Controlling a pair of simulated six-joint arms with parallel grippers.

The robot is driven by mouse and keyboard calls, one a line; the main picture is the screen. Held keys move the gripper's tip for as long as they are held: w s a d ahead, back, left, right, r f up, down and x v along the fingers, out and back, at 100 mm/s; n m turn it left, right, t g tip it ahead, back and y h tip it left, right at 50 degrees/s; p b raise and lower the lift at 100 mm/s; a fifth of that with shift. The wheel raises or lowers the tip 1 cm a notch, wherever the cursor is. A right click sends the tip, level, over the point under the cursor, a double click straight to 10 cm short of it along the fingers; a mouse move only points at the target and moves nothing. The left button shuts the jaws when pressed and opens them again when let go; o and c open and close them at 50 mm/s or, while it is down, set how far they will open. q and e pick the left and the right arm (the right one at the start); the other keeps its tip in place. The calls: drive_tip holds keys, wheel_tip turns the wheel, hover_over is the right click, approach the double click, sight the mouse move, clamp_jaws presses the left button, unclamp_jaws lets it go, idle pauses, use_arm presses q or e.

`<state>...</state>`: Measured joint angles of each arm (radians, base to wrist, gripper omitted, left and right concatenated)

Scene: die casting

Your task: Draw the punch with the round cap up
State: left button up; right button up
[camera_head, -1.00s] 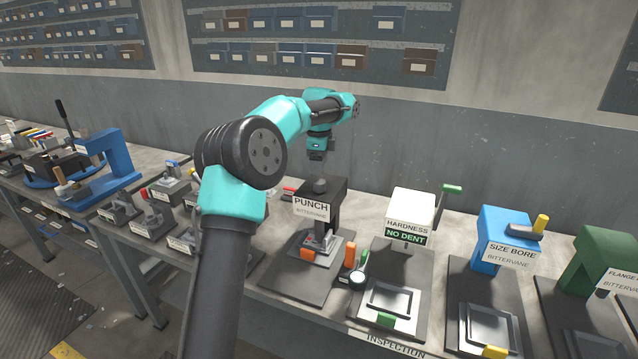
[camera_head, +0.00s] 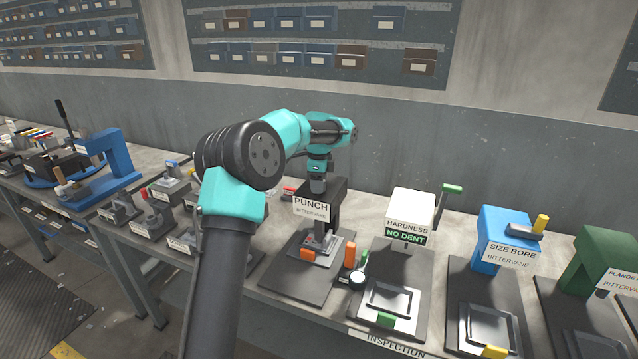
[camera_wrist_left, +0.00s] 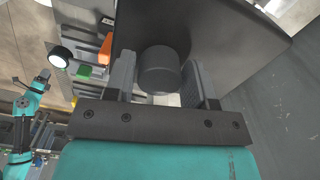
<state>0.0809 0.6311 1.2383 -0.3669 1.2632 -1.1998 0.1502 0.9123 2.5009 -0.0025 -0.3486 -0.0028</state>
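The black punch press (camera_head: 322,208), with a white PUNCH label, stands on the bench at the middle of the head view. Its dark round cap (camera_wrist_left: 158,72) shows in the left wrist view, on top of the press's dark head (camera_wrist_left: 205,35). My left gripper (camera_head: 318,187) is just over the press, pointing down. In the wrist view its fingers stand on both sides of the cap, apart from each other, with the cap between them. I cannot tell whether they touch it. In the head view the gripper hides the cap.
An orange handle (camera_head: 350,254) and a round gauge (camera_head: 357,279) are at the press's right. The white hardness tester (camera_head: 411,206) and blue size bore stand (camera_head: 497,225) stand further right. Small fixtures (camera_head: 152,222) line the left. A teal arm (camera_wrist_left: 22,132) shows small in the wrist view.

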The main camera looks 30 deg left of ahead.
use_arm(q)
clamp_jaws()
drive_tip(key=shift+r, duration=0.8)
drive_tip(key=shift+o, duration=0.5)
unclamp_jaws()
drive_tip(key=shift+r, duration=0.1)
drive_tip(key=shift+o, duration=1.3)
wheel_tip(320, 180, up, 17)
